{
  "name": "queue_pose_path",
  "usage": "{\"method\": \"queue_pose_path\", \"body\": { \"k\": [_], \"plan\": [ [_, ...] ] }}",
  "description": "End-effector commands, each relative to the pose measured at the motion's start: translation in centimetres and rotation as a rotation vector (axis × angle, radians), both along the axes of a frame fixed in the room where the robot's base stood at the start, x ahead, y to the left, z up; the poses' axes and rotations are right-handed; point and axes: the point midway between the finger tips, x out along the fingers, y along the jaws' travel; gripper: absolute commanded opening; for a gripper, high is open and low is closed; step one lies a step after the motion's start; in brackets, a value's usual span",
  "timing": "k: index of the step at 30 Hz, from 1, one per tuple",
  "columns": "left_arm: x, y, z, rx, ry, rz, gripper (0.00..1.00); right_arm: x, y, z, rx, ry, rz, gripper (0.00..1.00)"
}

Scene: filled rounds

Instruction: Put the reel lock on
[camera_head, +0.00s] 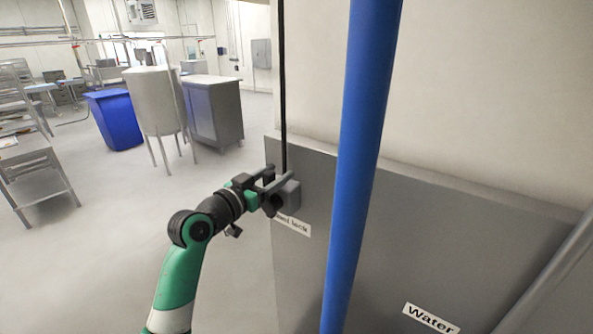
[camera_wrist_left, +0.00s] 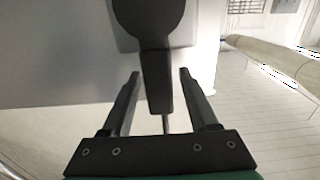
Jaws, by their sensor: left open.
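The reel lock is a grey block (camera_head: 291,196) on the grey cabinet's edge, with a dark lever that has a round head (camera_wrist_left: 148,18). A label below it reads "lock", its first word partly hidden. In the left wrist view the lever's handle (camera_wrist_left: 158,80) points down between the two fingers. My left gripper (camera_head: 270,181) is open at the lock, with a finger on each side of the handle (camera_wrist_left: 159,76) and gaps visible on both sides. In the head view the gripper hides part of the lever. My right gripper is not in view.
A blue upright pole (camera_head: 360,150) crosses the head view just right of the lock. A thin black line (camera_head: 283,80) runs vertically above the lock. The cabinet (camera_head: 400,240) has a "Water" label (camera_head: 431,318). A blue bin (camera_head: 114,119) and steel tank (camera_head: 156,100) stand far left; the floor between is clear.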

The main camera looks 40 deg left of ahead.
Motion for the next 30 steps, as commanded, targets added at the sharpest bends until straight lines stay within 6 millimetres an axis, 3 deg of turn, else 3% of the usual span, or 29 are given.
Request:
{"method": "queue_pose_path", "body": {
  "k": [11,21,30],
  "plan": [
    [0.17,0.47,0.01,0.0,0.0,0.008,0.6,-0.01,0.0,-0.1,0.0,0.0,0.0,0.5],
    [0.17,0.45,0.0,0.0,0.0,0.007,0.0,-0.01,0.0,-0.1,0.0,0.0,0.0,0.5],
    [0.17,0.44,-0.01,0.0,0.0,0.007,0.0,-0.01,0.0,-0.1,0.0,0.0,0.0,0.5]
  ]
}}
